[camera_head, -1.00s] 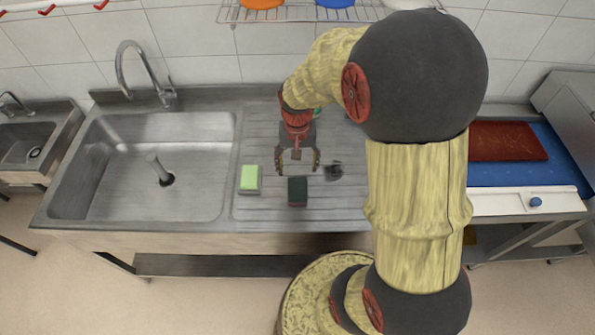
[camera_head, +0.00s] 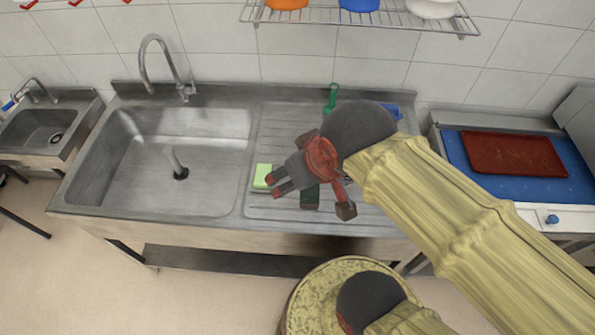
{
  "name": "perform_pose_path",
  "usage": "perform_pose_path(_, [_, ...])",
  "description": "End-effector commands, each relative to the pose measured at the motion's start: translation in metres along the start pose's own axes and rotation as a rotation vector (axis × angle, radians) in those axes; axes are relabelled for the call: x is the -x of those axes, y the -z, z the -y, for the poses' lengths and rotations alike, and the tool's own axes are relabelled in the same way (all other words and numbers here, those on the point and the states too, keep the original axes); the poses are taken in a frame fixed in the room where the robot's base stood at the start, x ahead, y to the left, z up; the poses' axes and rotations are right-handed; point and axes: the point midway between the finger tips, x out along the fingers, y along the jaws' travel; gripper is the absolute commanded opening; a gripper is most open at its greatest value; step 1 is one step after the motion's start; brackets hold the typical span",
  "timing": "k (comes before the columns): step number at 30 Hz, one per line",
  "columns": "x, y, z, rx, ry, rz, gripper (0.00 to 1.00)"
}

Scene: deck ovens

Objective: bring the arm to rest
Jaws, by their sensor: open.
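My gripper (camera_head: 276,184) is raised over the drainboard at the right of the sink, its fingers pointing left and a little down in the picture. The jaws are open, and I see nothing between them. The pale arm reaches in from the lower right. The hand partly hides a light green sponge (camera_head: 262,176) and a dark block (camera_head: 310,198) on the drainboard. I cannot tell the exact height of the fingers above them.
The sink basin (camera_head: 140,190) with its tap (camera_head: 160,62) is at left. A green upright item (camera_head: 331,97) and a blue item (camera_head: 393,111) stand behind my wrist. A red board (camera_head: 513,153) lies on a blue surface at right. A wire shelf (camera_head: 385,24) hangs above.

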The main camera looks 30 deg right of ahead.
Motion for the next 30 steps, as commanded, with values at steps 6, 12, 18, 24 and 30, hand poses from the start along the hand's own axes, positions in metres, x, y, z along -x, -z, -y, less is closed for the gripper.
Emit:
perform_pose_path(6, [0.0, 0.0, 0.0, -0.001, 0.0, 0.0, 0.66])
perform_pose_path(12, [-0.017, -0.008, 0.0, -0.002, 0.0, 0.001, 0.66])
perform_pose_path(18, [-0.05, -0.026, 0.0, -0.002, -0.001, 0.001, 0.66])
perform_pose_path(24, [-0.059, -0.031, 0.0, -0.002, -0.001, 0.001, 0.66])
perform_pose_path(30, [-0.057, -0.029, 0.0, -0.002, -0.001, 0.0, 0.61])
